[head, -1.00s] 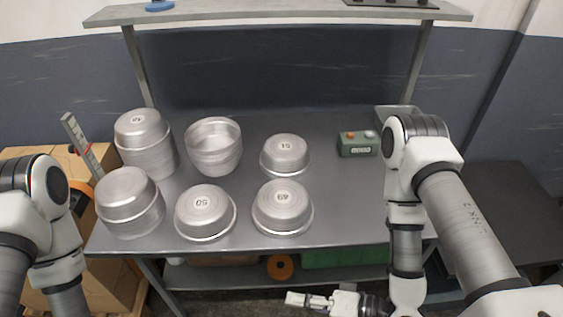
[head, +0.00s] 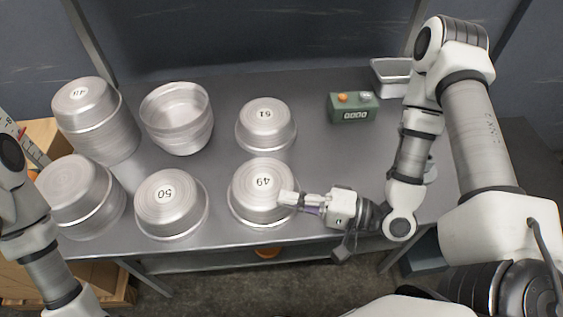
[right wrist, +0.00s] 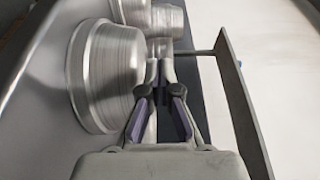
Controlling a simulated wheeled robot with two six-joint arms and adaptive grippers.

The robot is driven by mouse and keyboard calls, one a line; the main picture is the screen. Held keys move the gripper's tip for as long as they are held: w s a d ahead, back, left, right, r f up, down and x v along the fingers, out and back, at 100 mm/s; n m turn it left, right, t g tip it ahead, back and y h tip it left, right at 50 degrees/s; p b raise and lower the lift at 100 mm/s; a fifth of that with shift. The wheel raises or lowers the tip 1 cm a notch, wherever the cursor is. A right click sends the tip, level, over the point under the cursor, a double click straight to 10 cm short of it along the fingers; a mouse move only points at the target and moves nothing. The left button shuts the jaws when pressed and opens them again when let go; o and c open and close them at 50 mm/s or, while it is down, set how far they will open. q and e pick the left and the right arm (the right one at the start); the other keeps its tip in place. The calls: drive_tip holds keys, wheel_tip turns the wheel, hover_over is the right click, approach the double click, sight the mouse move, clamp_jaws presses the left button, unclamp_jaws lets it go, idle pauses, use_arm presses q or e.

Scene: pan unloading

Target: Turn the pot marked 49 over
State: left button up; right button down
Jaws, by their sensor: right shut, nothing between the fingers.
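The pot marked 49 (head: 255,190) is a round silver metal pot lying bottom up on the grey table, its number on the raised base. My right gripper (head: 284,198) is shut and empty. Its fingertips overlap the right side of that pot in the head view. In the right wrist view a large pot (right wrist: 92,75), apparently the same one, stands just left of the closed fingers (right wrist: 160,68); I cannot tell whether they touch it. My left arm shows at the left edge of the head view, but its gripper is out of the picture.
Pot 50 (head: 170,207) and pot 51 (head: 266,124) lie bottom up nearby. Stacked pots (head: 95,125) stand at left, beside open-side-up pots (head: 178,120). A green counter box (head: 352,108) and metal tray (head: 392,76) are at back right. The table's front edge (head: 225,246) is close.

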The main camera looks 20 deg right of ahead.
sight(288, 189)
drive_tip(key=w+b, duration=0.2)
drive_tip(key=w+d+b, duration=0.1)
drive_tip(key=b, duration=0.1)
drive_tip(key=shift+w+f, duration=0.15)
drive_tip(key=shift+w, duration=0.2)
drive_tip(key=w+d, duration=0.1)
drive_tip(key=w, duration=0.2)
drive_tip(key=w+d, duration=0.1)
drive_tip(key=w, duration=0.3)
drive_tip(key=w+d+p, duration=0.1)
drive_tip(key=w, duration=0.2)
drive_tip(key=shift+w+r, duration=0.3)
drive_tip(key=shift+w, duration=0.05)
drive_tip(key=f, duration=0.5)
drive_tip(key=shift+w+d, duration=0.1)
drive_tip(key=shift+w, duration=0.1)
drive_tip(key=shift+s+f, duration=0.1)
drive_tip(key=shift+f, duration=0.05)
drive_tip(key=shift+s, duration=0.5)
use_arm(q)
wheel_tip(288, 189, down, 4)
drive_tip(key=shift+s+f, duration=0.1)
drive_tip(key=shift+f, duration=0.05)
